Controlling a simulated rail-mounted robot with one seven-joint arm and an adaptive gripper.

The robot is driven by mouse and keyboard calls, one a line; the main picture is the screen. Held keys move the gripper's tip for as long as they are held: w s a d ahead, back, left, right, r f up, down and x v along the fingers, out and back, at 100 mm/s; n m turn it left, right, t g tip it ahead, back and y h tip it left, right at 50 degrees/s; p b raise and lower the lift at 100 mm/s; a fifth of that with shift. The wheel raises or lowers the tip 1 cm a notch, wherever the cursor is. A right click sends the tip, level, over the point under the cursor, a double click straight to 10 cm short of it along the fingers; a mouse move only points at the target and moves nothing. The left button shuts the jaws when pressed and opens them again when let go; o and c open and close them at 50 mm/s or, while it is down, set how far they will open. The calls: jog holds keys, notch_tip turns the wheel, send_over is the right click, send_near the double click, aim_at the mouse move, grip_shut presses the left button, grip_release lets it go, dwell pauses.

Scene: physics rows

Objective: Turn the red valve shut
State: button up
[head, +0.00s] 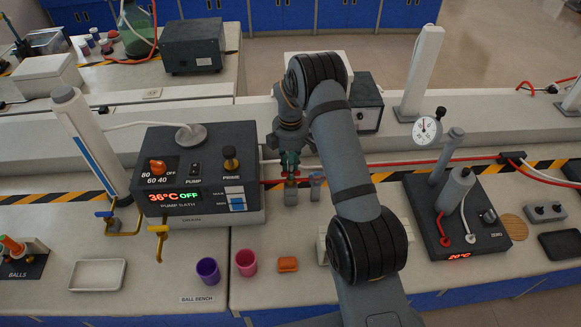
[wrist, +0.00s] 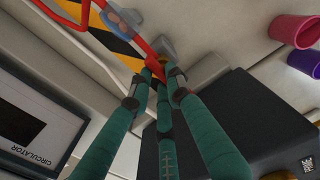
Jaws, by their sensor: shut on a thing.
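A red tube (wrist: 128,42) runs up to the handle. In the head view the fingers hide most of the valve.
The pump bath (head: 199,170) stands close to the left of my gripper and reads 36°C OFF. A blue-grey clip (head: 316,180) sits just right of the fingers.

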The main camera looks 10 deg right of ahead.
jog(key=shift+f+m+b, duration=0.1)
jog(key=shift+m+b, duration=0.2)
jog(key=shift+b, duration=0.05)
grip_shut()
jog(key=m+b, duration=0.3)
jog(key=shift+d+f, duration=0.1)
jog(key=shift+f, duration=0.05)
jog(key=m+b, duration=0.3)
jog(key=m, duration=0.2)
jog(key=m+b, duration=0.3)
jog(key=m, duration=0.2)
jog(key=shift+s+d, duration=0.1)
jog(key=shift+s, duration=0.05)
jog(key=shift+s+r+m+b, duration=0.1)
jog(key=shift+r+m+b, duration=0.1)
jog(key=shift+m+b, duration=1.45)
jog(key=shift+m+p, duration=0.45)
jog(key=shift+m, duration=0.2)
jog(key=o, duration=0.9)
grip_release()
